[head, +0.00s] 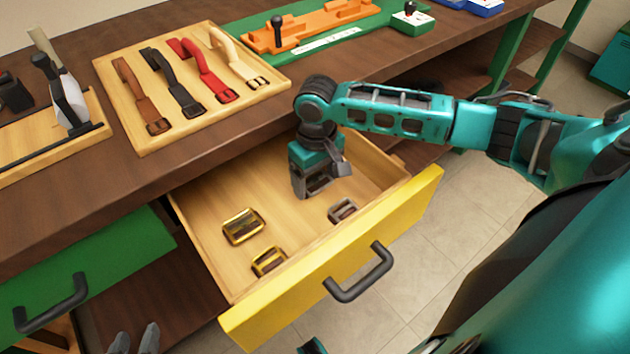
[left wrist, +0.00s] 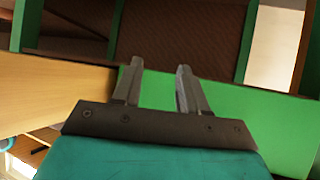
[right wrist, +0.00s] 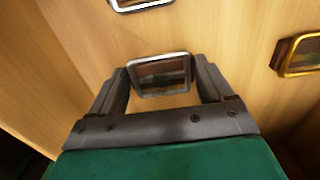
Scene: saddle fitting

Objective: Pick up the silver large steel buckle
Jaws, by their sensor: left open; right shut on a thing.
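The silver large steel buckle (right wrist: 160,76) is between the fingers of my right gripper (right wrist: 163,82) in the right wrist view, its frame facing the camera. In the head view my right gripper (head: 322,184) is inside the open yellow drawer, shut on this buckle, which the fingers mostly hide. Whether the buckle still touches the drawer floor is hard to tell. My left gripper (head: 135,340) is open and empty at the bottom left of the head view, with its fingers apart in the left wrist view (left wrist: 155,85).
The yellow-fronted drawer (head: 405,220) also holds a smaller silver buckle (head: 342,210), a larger gold buckle (head: 243,226) and a smaller gold one (head: 268,262). A wooden board (head: 222,107) with several straps lies on the bench above. The green drawer (head: 90,265) is at left.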

